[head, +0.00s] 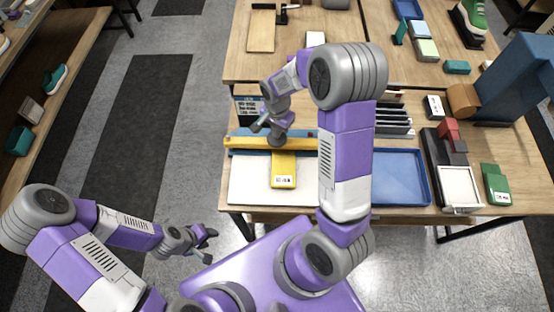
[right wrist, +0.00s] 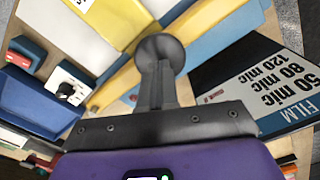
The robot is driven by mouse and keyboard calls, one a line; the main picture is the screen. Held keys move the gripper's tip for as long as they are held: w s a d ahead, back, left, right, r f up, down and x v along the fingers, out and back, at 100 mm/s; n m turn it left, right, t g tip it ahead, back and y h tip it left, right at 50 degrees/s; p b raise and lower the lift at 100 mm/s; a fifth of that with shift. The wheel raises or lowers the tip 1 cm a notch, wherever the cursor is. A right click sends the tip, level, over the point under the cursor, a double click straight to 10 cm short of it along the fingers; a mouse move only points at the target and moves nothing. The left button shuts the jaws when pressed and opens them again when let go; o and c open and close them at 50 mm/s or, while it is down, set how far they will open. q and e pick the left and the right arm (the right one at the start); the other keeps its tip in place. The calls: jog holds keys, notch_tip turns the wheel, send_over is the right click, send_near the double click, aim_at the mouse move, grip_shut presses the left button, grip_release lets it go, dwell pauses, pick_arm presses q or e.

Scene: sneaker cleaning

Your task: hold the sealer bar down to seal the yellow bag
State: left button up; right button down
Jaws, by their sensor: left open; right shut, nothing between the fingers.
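The sealer has a long yellow bar (head: 243,142) over a blue base (head: 240,153); the bar also crosses the right wrist view (right wrist: 112,93). A dark round knob (head: 277,140) stands on the bar, large in the right wrist view (right wrist: 160,55). The yellow bag (head: 283,170), with a white label, lies in front with its far end at the bar; part of it shows in the right wrist view (right wrist: 112,20). My right gripper (head: 279,129) is shut and empty, its fingertips at the knob; exact contact is unclear. My left gripper (head: 207,246) is open over the floor.
A white board (head: 245,182) lies under the bag. A film chart (right wrist: 262,82) is behind the bar. A blue tray (head: 402,178), dark dividers (head: 394,120) and a green block (head: 496,184) are to the right. My right arm hides part of the table.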

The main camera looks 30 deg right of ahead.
jog(key=shift+f+b, duration=1.8)
jog(key=shift+f, duration=0.45)
jog(key=shift+s+a+f, duration=0.1)
jog(key=shift+s, duration=0.1)
dwell(0.9)
jog(key=shift+w+r+p, duration=0.1)
jog(key=shift+r+p, duration=0.45)
jog(key=shift+r, duration=0.1)
notch_tip(320, 180, up, 7)
jog(key=p, duration=0.5)
jog(key=shift+w, duration=0.1)
